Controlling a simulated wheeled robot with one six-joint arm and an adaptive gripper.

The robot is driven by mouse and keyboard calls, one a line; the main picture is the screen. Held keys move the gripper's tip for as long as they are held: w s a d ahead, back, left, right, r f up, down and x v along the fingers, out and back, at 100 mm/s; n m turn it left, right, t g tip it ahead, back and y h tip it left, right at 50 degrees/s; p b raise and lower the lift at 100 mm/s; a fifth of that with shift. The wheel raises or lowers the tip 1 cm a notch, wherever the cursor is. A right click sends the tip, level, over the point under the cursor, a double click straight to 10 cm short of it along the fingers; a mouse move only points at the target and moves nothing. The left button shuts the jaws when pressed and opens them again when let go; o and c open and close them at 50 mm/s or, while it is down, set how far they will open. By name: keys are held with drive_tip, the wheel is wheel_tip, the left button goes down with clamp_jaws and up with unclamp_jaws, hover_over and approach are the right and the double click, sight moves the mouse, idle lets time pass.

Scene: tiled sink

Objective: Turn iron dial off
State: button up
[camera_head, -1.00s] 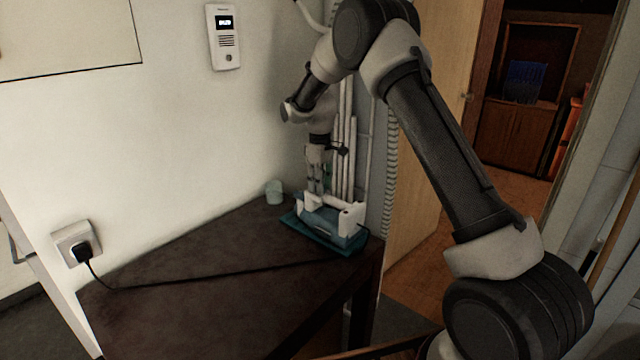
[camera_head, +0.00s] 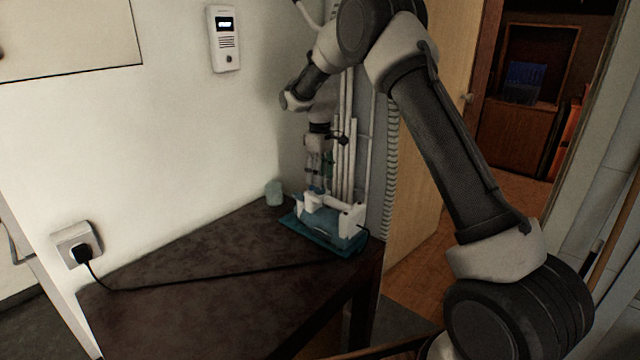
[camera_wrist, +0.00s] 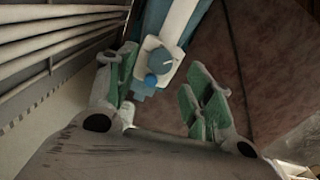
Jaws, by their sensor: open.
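The iron (camera_head: 348,218) is white and blue and rests at the far corner of the dark table, on a teal base. My gripper (camera_head: 319,182) is above the iron, pointing down. In the wrist view its green-padded fingers (camera_wrist: 160,78) are spread to either side of the dial, apart from it and empty. The dial cannot be made out in the head view.
A black cord runs across the table (camera_head: 210,265) to a wall socket (camera_head: 77,243). A pale cup-like object (camera_head: 273,193) stands by the wall, left of the iron. White vertical pipes (camera_head: 347,150) stand close behind my gripper. The table's middle is clear apart from the cord.

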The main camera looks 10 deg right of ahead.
wheel_tip(320, 180, up, 8)
drive_tip(key=shift+r, duration=0.2)
drive_tip(key=m, duration=0.5)
approach(320, 190)
drive_tip(key=shift+w+d+f, duration=0.2)
drive_tip(key=shift+w+f, duration=0.4)
drive_tip(key=shift+w, duration=0.15)
wheel_tip(320, 190, down, 8)
drive_tip(key=shift+r, duration=0.2)
drive_tip(key=c, duration=1)
